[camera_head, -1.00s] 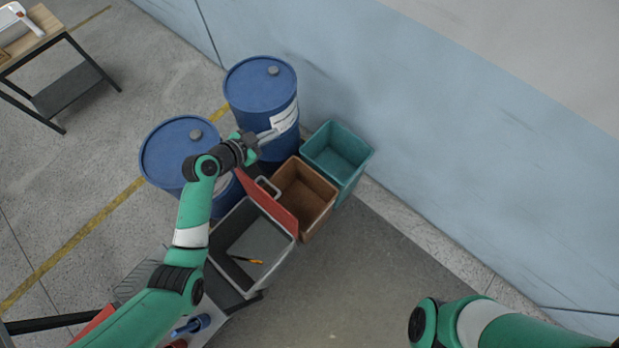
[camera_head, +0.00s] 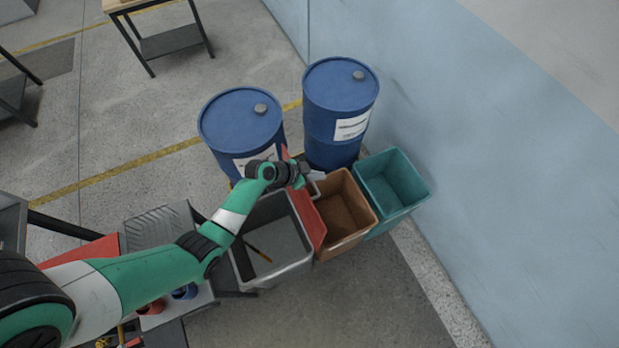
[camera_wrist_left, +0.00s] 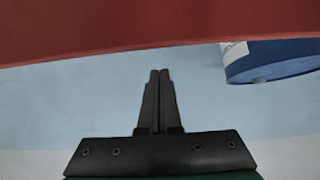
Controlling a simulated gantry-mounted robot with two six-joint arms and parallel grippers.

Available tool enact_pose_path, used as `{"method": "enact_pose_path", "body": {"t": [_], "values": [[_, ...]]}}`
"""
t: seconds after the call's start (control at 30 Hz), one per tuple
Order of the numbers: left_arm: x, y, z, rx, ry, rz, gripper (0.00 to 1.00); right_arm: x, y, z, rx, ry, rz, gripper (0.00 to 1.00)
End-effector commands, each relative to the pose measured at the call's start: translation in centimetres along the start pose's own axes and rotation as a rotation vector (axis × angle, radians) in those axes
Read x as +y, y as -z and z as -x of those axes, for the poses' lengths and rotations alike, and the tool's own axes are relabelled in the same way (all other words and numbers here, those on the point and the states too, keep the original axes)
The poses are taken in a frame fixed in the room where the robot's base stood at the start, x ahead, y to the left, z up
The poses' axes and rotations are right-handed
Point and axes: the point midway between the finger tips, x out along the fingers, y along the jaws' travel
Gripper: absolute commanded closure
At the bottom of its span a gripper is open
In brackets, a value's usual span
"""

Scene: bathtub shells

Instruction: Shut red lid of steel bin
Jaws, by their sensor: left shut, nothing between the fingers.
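The steel bin (camera_head: 296,266) stands on the floor with its mouth open and an orange-handled tool inside. Its red lid (camera_head: 308,222) stands raised along the bin's right side, next to the brown bin. The lid fills the top of the left wrist view (camera_wrist_left: 150,25). My left gripper (camera_head: 317,174) is at the lid's upper end, close to its pale handle, partly hidden by my wrist. In the left wrist view its fingers (camera_wrist_left: 158,75) are together and empty, pointing toward the lid. Whether they touch it I cannot tell. My right gripper is out of view.
A brown bin (camera_head: 352,237) and a teal bin (camera_head: 421,195) stand to the right. Two blue drums (camera_head: 340,85) (camera_head: 240,120) stand behind. The pale blue wall (camera_head: 480,130) bounds the right side. Floor in front of the bins is clear.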

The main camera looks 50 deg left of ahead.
Motion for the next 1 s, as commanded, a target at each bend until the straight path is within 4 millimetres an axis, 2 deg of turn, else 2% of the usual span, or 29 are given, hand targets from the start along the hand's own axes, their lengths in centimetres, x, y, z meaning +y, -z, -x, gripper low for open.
{"method": "enact_pose_path", "body": {"t": [0.03, 0.17, 0.2, 0.4, 0.83, 1.0], "values": [[0.0, -0.7, -1.8, 0.003, 0.000, -0.004, 1.00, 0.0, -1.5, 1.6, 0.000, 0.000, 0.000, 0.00], [0.1, -0.4, -4.2, -0.001, -0.002, -0.002, 1.00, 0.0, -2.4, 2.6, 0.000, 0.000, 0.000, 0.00], [0.0, -0.7, -2.5, -0.003, 0.001, 0.003, 1.00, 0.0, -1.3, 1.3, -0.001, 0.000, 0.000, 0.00], [0.0, -2.7, -0.9, 0.000, 0.001, 0.001, 1.00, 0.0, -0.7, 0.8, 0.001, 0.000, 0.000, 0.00], [0.1, -3.1, -0.8, 0.003, 0.001, -0.001, 1.00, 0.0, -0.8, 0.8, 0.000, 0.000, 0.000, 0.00], [1.1, -2.9, -1.1, 0.028, 0.001, -0.004, 1.00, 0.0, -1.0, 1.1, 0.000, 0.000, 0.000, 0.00]]}}
